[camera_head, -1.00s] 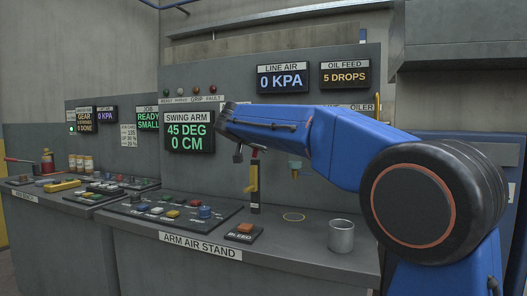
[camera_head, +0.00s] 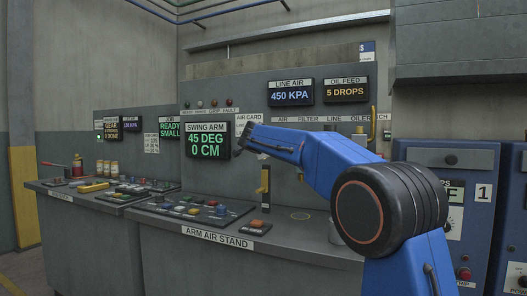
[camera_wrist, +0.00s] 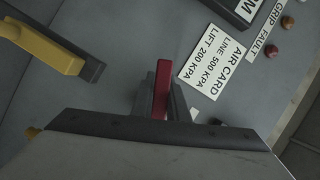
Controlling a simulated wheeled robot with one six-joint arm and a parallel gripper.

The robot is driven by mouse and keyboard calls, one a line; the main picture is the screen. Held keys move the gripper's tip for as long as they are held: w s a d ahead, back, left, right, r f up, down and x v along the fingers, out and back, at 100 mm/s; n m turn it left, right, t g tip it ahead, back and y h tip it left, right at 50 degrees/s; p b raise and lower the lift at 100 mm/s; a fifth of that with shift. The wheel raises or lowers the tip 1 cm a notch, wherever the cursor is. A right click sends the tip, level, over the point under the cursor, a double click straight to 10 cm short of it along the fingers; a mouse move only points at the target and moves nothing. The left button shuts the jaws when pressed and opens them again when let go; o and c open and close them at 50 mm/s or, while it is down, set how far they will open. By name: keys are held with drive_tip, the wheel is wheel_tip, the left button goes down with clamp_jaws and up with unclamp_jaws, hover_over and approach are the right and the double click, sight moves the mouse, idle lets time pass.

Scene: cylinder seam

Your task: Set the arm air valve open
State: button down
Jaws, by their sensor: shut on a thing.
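In the wrist view, a red lever (camera_wrist: 161,88) stands between the dark fingers of my gripper (camera_wrist: 162,100), which is shut on it. I take it for the handle of the arm air valve; its pivot is hidden behind the gripper. In the head view, my gripper (camera_head: 250,153) is at the panel just right of the swing arm display, and the lever is hard to make out there. The line air display (camera_head: 291,93) reads 450 KPA. The air card (camera_wrist: 211,62) reads line 500 KPA, lift 200 KPA.
A yellow part with a dark end (camera_wrist: 49,50) is near the gripper at upper left in the wrist view. Below the panel are a button console (camera_head: 180,207) and a bleed button (camera_head: 258,224). A metal cup (camera_head: 335,232) stands partly behind my arm.

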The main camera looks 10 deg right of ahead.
drive_tip(key=shift+w+a+r+m+t, duration=0.1)
drive_tip(key=shift+r+m+t, duration=0.45)
drive_tip(key=shift+m, duration=0.4)
drive_tip(key=shift+w+a+r+m+t, duration=0.1)
drive_tip(key=shift+r+m+t, duration=0.25)
drive_tip(key=shift+r+m, duration=0.5)
drive_tip(key=shift+s, duration=0.1)
drive_tip(key=c, duration=1.7)
unclamp_jaws()
